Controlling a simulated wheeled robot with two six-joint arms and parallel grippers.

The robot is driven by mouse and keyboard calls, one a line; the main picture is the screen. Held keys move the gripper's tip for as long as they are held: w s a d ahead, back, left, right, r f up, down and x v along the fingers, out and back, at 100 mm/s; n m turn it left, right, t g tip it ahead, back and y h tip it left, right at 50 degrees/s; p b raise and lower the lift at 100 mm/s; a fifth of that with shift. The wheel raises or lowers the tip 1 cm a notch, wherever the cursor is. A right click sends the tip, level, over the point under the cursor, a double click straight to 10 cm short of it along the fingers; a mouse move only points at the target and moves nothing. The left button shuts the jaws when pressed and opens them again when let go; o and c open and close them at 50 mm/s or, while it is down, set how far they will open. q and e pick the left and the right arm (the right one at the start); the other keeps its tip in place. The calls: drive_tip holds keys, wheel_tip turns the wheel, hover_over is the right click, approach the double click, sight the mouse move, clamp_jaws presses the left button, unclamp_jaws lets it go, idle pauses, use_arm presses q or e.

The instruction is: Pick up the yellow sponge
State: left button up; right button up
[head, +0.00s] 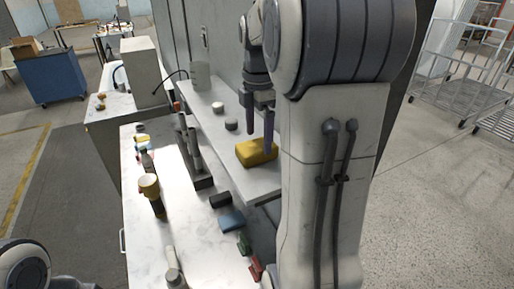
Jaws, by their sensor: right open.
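The yellow sponge (251,153) lies on the raised white shelf, near the shelf's front right part. My right gripper (259,131) points down right at the sponge, with its dark fingers apart. One finger shows over the sponge's right side and the other ends just behind its upper edge. I cannot tell whether the fingers touch it. My large right arm hides what lies to the right of the sponge. My left gripper is out of view; only a part of my left arm shows at the lower left corner.
The shelf (212,100) also bears a dark cylinder (231,124), a white round item (218,107) and a clear container (200,76). On the lower white counter (143,232) stand a dark rack (200,170), a yellow-topped bottle (150,187), a blue block (232,220) and several small items.

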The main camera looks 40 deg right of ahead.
sight(259, 144)
drive_tip(key=shift+s+f+p, duration=0.15)
drive_tip(key=shift+f+p, duration=0.3)
drive_tip(key=shift+f, duration=1.3)
drive_tip(key=c, duration=1.2)
drive_tip(key=shift+c, duration=0.2)
drive_tip(key=shift+r+b, duration=0.3)
drive_tip(key=shift+r, duration=0.2)
drive_tip(key=r, duration=0.1)
drive_tip(key=a+r+b, duration=0.1)
drive_tip(key=r, duration=0.1)
drive_tip(key=shift+r+b, duration=0.2)
drive_tip(key=shift+b, duration=0.1)
drive_tip(key=a+r+b, duration=0.2)
drive_tip(key=a+r, duration=0.4)
drive_tip(key=a, duration=0.4)
drive_tip(key=shift+a+r+b, duration=0.35)
drive_tip(key=shift+a+b, duration=0.05)
